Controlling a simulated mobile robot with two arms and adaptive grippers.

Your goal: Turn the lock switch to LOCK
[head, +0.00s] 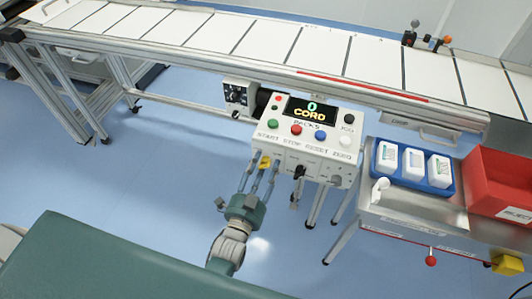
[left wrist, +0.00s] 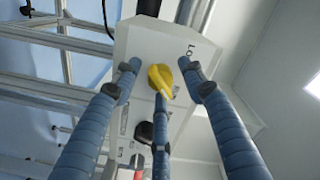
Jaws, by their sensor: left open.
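The lock switch is a yellow knob (head: 265,161) on the front face of the control box (head: 318,147), near its left end. In the left wrist view the yellow knob (left wrist: 158,78) sits between my fingers, with a partly hidden label starting "Lo" beside it. My left gripper (head: 263,172) is open, its fingers spread around the knob and pointing at the panel. In the left wrist view the left gripper (left wrist: 160,76) has one finger overlapping the knob's lower part; I cannot tell whether it touches. The knob's exact setting is unclear. My right gripper is not in view.
A black switch (head: 299,171) sits farther right on the same face. Coloured buttons and a display reading "0 CORD" are on the box top. A conveyor (head: 250,40) runs behind. A steel table with a blue tray (head: 412,187) and red bin (head: 500,172) stands right.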

